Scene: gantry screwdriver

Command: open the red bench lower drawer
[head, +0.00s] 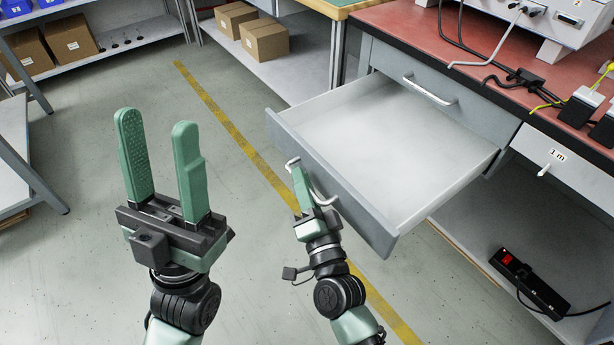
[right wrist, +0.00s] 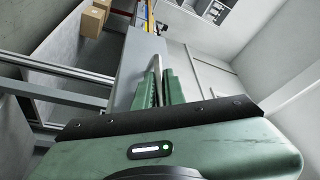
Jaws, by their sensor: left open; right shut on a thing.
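The red bench (head: 415,28) stands at the upper right. Its lower drawer (head: 345,190) is pulled far out, and its pale interior looks empty. My right gripper (head: 301,180) is at the drawer's grey front, shut on the lower drawer's curved metal handle (head: 322,199). In the right wrist view, the green fingers (right wrist: 160,84) close around the handle (right wrist: 154,63) against the drawer front (right wrist: 127,72). The upper drawer (head: 455,108) is shut above. My left gripper (head: 157,122) is open and empty, fingers upward, over the floor left of the drawer.
Cables and devices lie on the bench top. A black power strip (head: 530,283) lies on the shelf under the bench. Cardboard boxes (head: 264,40) sit on a low shelf at the back. The floor (head: 90,260) left of the drawer is clear, with a yellow line (head: 225,120) across it.

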